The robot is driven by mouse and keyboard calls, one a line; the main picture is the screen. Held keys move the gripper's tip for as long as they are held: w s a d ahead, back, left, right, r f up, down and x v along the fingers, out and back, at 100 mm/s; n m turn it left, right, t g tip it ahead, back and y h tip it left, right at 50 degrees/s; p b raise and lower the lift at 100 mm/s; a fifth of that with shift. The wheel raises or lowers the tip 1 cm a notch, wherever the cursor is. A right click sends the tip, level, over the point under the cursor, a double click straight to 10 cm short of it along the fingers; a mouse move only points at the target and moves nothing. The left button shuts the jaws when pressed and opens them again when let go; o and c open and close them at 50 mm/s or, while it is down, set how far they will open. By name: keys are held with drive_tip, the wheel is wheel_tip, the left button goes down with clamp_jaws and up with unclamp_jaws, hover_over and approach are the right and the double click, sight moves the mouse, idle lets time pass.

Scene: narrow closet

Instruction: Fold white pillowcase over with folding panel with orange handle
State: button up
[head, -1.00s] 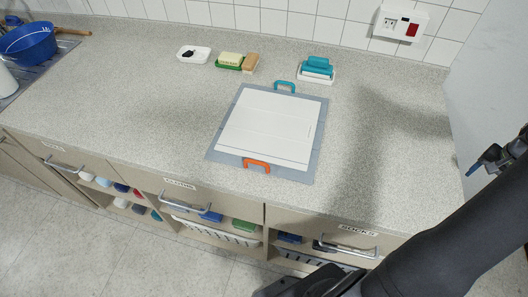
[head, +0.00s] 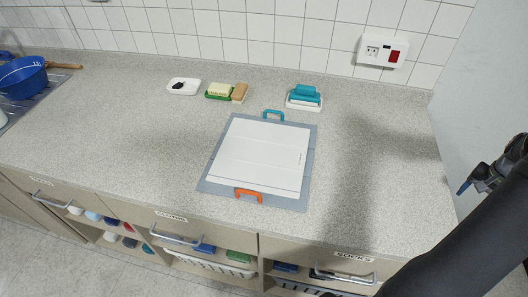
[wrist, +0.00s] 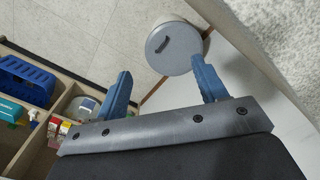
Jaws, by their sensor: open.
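The white pillowcase (head: 258,155) lies flat on a grey folding board (head: 213,178) on the counter. The board has an orange handle (head: 248,194) at its near edge and a teal handle (head: 273,114) at its far edge. My gripper (head: 470,188) is at the right of the head view, well apart from the board. In the wrist view my gripper (wrist: 160,85) has its two blue fingers spread wide with nothing between them. The board, pillowcase and handles are not in the wrist view.
On the counter are a white dish (head: 183,87), a green tray with yellow and tan blocks (head: 218,90), and a teal brush on a white dish (head: 304,96). A blue basin (head: 22,80) is at far left. A grey-lidded bin (wrist: 174,47) stands on the floor. A wall bounds the right.

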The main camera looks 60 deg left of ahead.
drive_tip(key=shift+c, duration=0.5)
